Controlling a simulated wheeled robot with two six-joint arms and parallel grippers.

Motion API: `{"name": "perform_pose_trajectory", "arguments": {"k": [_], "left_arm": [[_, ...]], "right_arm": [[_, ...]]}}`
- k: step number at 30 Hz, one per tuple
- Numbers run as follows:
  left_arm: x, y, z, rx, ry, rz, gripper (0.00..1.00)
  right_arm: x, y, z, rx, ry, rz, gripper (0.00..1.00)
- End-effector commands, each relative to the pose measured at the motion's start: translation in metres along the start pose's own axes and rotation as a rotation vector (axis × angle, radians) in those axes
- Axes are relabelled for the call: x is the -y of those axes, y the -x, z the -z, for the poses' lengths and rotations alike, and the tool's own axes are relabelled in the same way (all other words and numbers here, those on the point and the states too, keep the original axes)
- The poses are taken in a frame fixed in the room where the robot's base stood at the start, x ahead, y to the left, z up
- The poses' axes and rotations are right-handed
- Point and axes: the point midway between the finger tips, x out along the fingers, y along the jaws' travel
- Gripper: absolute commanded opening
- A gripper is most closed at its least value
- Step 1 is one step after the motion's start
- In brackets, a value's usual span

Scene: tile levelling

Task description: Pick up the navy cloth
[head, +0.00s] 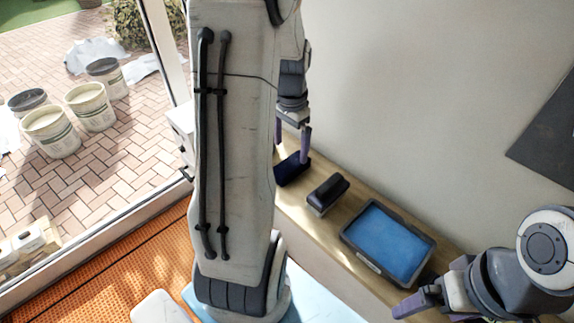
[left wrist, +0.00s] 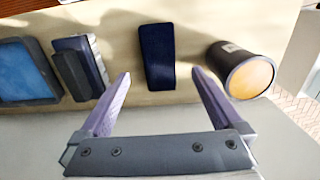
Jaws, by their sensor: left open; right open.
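The navy cloth (head: 292,170) lies flat on the wooden ledge by the wall, partly hidden behind my left arm in the head view. In the left wrist view the navy cloth (left wrist: 157,52) is a dark upright strip, just beyond and between the fingertips. My left gripper (head: 293,153) is open and empty, pointing down over the cloth. Its two purple fingers also show in the left wrist view (left wrist: 160,76), spread wider than the cloth.
A dark block-shaped tool (head: 327,194) and a blue-filled tray (head: 345,238) stand along the ledge (head: 300,208). A dark cylindrical container (left wrist: 222,62) with an orange end is close right of the cloth in the left wrist view. Several buckets (head: 91,106) stand outside on the paving.

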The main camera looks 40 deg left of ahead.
Motion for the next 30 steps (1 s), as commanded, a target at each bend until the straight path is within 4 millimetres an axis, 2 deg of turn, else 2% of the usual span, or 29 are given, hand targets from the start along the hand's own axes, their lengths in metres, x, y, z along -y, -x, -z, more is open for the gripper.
{"name": "perform_pose_trajectory", "arguments": {"k": [3,8,16,25,26,30], "left_arm": [[0.001,-0.014,-0.001,0.002,0.003,-0.001,1.0],[0.0,-0.025,-0.001,0.002,0.001,-0.002,1.0],[-0.003,-0.064,0.001,0.002,0.0,-0.002,1.0],[-0.003,-0.071,0.002,-0.002,0.0,0.001,1.0],[-0.003,-0.071,0.002,-0.002,0.0,0.001,0.96],[-0.003,-0.071,0.002,-0.001,-0.001,0.001,0.43]], "right_arm": [[0.0,0.001,0.0,0.0,0.0,0.0,1.0],[0.0,0.004,0.0,0.0,0.0,0.0,1.0],[0.001,0.012,0.001,0.0,0.0,0.0,1.0],[0.001,0.012,0.001,0.0,0.0,0.0,1.0],[0.001,0.012,0.001,0.0,0.0,0.0,1.0],[0.001,0.012,0.001,0.0,0.0,0.0,1.0]]}}
